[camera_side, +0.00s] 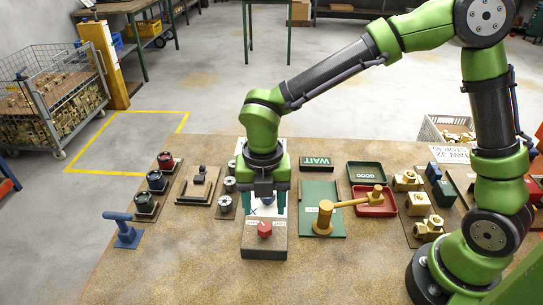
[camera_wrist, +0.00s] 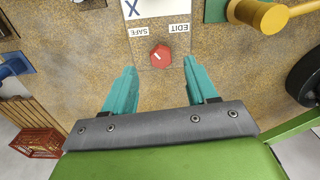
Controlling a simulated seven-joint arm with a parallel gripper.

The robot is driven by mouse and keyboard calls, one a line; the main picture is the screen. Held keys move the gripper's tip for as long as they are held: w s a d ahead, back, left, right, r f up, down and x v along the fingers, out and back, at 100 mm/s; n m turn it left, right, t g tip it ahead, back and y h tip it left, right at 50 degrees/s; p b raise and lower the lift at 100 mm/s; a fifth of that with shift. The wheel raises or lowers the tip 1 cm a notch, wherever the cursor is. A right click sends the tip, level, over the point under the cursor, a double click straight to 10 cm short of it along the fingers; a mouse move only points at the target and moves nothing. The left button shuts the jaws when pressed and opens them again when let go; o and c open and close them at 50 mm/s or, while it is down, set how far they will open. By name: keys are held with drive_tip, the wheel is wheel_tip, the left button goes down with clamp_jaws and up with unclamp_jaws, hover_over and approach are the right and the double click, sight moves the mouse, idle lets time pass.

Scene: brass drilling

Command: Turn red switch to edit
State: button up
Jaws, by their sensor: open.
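I cannot tell for sure which label the mark faces. My gripper (camera_side: 266,208) points down just behind the switch; its teal fingers (camera_wrist: 159,68) are open and empty, spread wider than the knob and apart from it.
A blue T-shaped tool (camera_side: 125,229) stands at left. Dark knobs (camera_side: 147,200) and brass parts (camera_side: 408,182) sit either side. The table front is bare.

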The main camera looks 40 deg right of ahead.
sight(268, 226)
wheel_tip(268, 226, down, 5)
drive_tip(key=shift+f, duration=0.15)
drive_tip(key=c, duration=1.1)
drive_tip(key=shift+o, duration=0.2)
drive_tip(key=shift+m, duration=0.3)
drive_tip(key=m, duration=0.6)
drive_tip(key=shift+s+d+m, duration=0.15)
drive_tip(key=shift+s+m, duration=0.05)
drive_tip(key=shift+m, duration=0.1)
drive_tip(key=m, duration=0.6)
drive_tip(key=shift+s+m, duration=0.25)
drive_tip(key=shift+m, duration=0.05)
